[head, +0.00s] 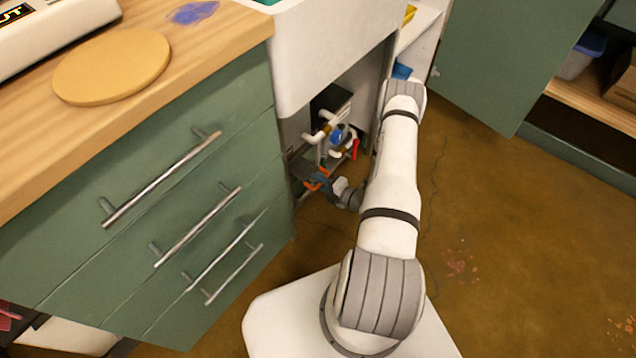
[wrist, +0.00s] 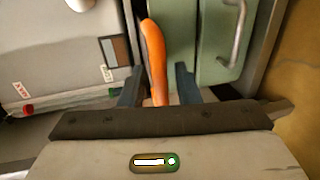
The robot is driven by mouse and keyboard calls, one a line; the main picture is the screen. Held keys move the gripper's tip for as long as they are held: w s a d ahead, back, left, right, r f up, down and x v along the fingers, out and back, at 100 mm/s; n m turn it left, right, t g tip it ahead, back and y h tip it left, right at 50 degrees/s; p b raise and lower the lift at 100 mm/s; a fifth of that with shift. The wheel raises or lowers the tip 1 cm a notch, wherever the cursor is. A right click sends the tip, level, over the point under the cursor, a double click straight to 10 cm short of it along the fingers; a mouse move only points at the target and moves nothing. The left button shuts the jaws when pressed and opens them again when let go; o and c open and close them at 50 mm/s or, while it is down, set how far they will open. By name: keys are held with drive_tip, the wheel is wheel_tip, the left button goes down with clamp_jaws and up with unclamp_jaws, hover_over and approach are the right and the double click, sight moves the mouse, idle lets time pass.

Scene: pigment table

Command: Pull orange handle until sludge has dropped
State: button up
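The orange handle (wrist: 155,60) rises between the two fingers of my gripper (wrist: 158,88) in the wrist view. It leans a little, with its lower end hidden behind the gripper body. My gripper is open around the handle; a gap shows between the handle and the right finger, while the left finger is closer, and I cannot tell whether it touches. In the head view my gripper (head: 318,180) is inside the open space under the sink, with small orange parts (head: 312,187) showing at its fingers. I cannot see any sludge.
White pipes (head: 323,128) and a red lever (head: 355,148) are just above my gripper in the head view. Green drawers (head: 180,200) stand close on the left. A grey box (wrist: 60,50) with labels is left of the handle in the wrist view. Open floor (head: 500,230) lies right.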

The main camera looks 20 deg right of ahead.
drive_tip(key=p+v, duration=0.2)
drive_tip(key=v, duration=0.5)
drive_tip(key=shift+s+d, duration=0.2)
drive_tip(key=shift+s, duration=0.15)
